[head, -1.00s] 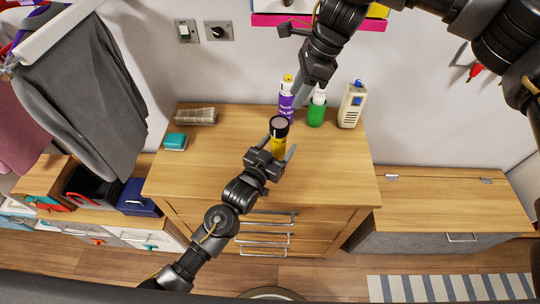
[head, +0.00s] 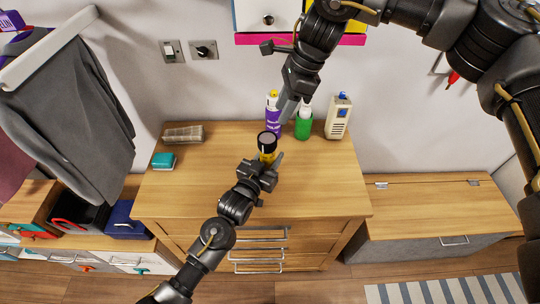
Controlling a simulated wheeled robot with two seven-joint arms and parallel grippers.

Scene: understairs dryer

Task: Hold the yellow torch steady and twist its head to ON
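The yellow torch (head: 267,156) stands upright on the wooden dresser top, its dark round head (head: 267,140) facing up. My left gripper (head: 268,158) is low at the torch from the front. One finger shows just right of the yellow body and looks slightly apart from it; the other is mostly hidden. The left gripper looks open around the torch. My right gripper (head: 284,112) hangs above and to the right of the torch head, pointing down, clear of it. Its fingers overlap in this view, so their gap cannot be seen.
Behind the torch stand a purple bottle (head: 273,120), a green bottle (head: 304,126) and a cream device (head: 338,116). A teal box (head: 163,161) and a brownish item (head: 184,133) are at the left of the dresser (head: 330,185). Its right front is clear.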

